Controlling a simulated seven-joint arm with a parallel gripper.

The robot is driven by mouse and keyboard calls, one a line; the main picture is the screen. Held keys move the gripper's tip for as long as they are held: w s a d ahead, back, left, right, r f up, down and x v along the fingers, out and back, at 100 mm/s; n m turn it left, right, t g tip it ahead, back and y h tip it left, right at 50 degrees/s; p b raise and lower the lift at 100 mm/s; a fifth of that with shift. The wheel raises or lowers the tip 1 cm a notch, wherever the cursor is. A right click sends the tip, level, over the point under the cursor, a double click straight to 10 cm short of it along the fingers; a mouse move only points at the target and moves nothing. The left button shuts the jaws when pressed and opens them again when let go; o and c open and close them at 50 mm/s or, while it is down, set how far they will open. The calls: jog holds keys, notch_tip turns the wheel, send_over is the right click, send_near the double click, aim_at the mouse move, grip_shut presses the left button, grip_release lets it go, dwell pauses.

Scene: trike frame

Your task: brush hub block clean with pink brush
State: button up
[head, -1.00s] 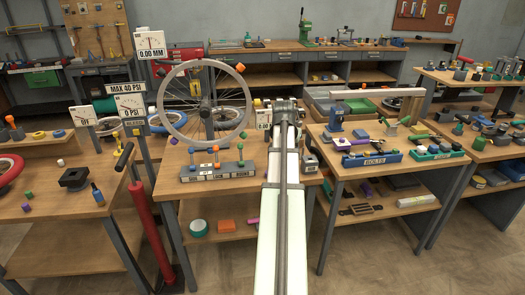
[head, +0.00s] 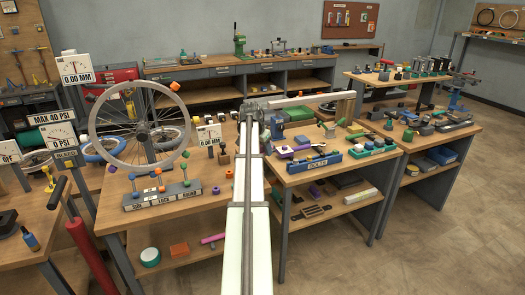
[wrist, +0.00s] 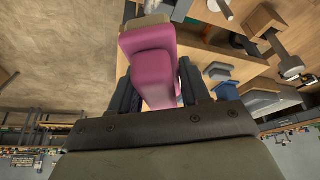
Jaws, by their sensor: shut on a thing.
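In the wrist view my gripper (wrist: 156,88) is shut on the pink brush (wrist: 150,50). A finger lies on each side of its pink body. I cannot tell for sure which thing is the hub block. A small brown block (head: 224,158) stands on the wheel bench, left of my arm.
A spoked wheel (head: 140,125) stands in a truing stand left of my arm. A red floor pump (head: 88,250) stands at the front left. Open floor lies at lower right.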

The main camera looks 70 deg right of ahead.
jog(key=shift+f, duration=3.8)
jog(key=shift+w+a+f, duration=0.2)
jog(key=shift+w+a, duration=0.3)
jog(key=shift+a, duration=0.05)
jog(key=shift+w+a+r, duration=0.1)
jog(key=shift+w+a, duration=1.8)
jog(key=shift+s+d, duration=0.55)
jog(key=shift+d, duration=0.1)
jog(key=shift+s+d+r, duration=0.2)
jog(key=shift+s+d, duration=0.6)
jog(key=shift+s+d+f, duration=0.15)
jog(key=shift+s+d, duration=0.9)
jog(key=shift+r, duration=3.95)
